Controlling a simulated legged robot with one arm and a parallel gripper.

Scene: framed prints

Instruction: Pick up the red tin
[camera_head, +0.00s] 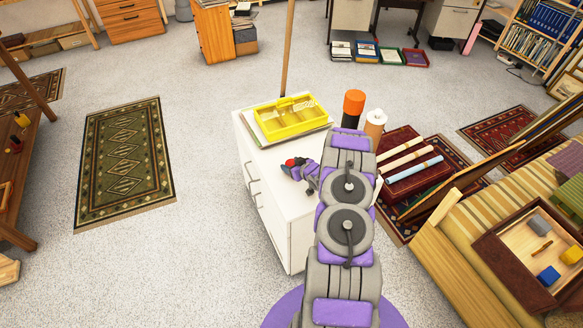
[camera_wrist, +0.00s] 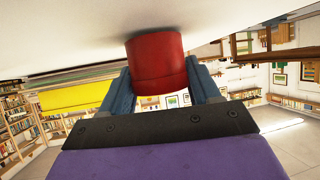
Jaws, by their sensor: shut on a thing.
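The red tin (camera_wrist: 158,62) is a short red cylinder between the two fingers of my gripper (camera_wrist: 162,88) in the wrist view. My gripper is shut on it, with a blue-grey finger on each side. In the head view, a small red part of the tin (camera_head: 290,163) shows at the tip of my gripper (camera_head: 293,169), over the white cabinet top (camera_head: 290,205). In the wrist view, the tin's end meets or lies very close to the pale cabinet surface (camera_wrist: 70,45). I cannot tell whether it touches.
A yellow tray (camera_head: 290,118) lies on boards at the back of the cabinet. An orange-capped dark cylinder (camera_head: 353,105) and a white-and-orange one (camera_head: 374,124) stand to the right, partly behind my arm. Rolled prints (camera_head: 410,170) lie further right. Open floor (camera_head: 200,235) lies left.

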